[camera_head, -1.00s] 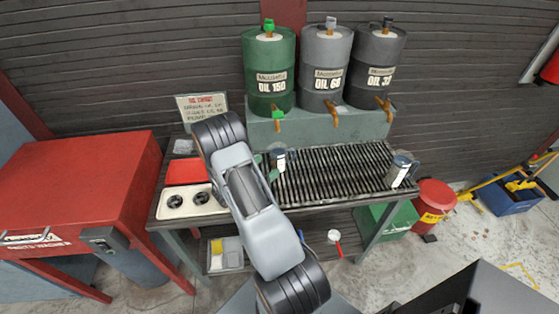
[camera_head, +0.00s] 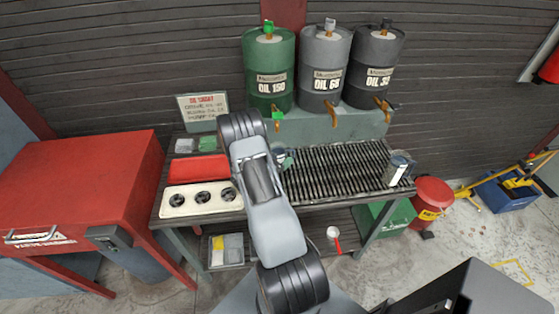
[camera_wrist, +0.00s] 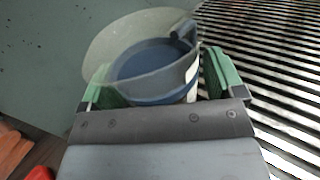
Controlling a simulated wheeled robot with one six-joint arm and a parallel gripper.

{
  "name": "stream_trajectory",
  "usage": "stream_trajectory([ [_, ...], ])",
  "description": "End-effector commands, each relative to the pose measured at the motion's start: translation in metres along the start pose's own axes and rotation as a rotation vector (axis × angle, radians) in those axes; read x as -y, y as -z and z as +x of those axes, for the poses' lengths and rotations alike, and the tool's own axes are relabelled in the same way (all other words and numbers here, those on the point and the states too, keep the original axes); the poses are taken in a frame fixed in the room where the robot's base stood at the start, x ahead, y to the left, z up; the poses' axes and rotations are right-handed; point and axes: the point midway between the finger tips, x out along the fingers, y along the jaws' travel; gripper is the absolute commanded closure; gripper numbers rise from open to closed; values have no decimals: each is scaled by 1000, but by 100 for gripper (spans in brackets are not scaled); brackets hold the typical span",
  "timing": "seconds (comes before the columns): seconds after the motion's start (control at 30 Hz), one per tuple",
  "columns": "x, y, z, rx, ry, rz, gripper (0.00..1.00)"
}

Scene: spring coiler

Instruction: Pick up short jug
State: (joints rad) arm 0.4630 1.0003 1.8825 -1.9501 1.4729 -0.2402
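A jug (camera_wrist: 150,68) with a blue inside and a pale, see-through flared rim fills the middle of the wrist view. My gripper (camera_wrist: 160,88) has its green-padded fingers spread, one on each side of the jug. The right finger is close to the jug's wall; I cannot tell whether either finger presses on it. In the head view this jug (camera_head: 286,160) stands at the left end of the slatted rack, largely hidden by my arm. A second jug (camera_head: 398,167), metallic with a dark handle, stands at the rack's right end.
The slatted rack (camera_head: 338,172) is clear between the jugs. Green, grey and dark oil drums (camera_head: 324,67) with taps stand behind it. Left are a white tray with three round fittings (camera_head: 200,199), a red tray (camera_head: 196,169) and a sign (camera_head: 203,106).

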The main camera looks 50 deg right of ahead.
Motion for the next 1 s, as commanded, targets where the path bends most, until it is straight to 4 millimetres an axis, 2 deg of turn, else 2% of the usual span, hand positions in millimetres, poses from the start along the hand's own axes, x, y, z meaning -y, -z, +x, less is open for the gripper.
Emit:
stream_trajectory([
  [0.07,0,0,0,0,0,0,20],
  [0.57,0,-1,0,1,1,1,68],
  [0.83,0,-2,0,1,1,2,69],
  [1.0,0,-11,0,2,1,2,69],
])
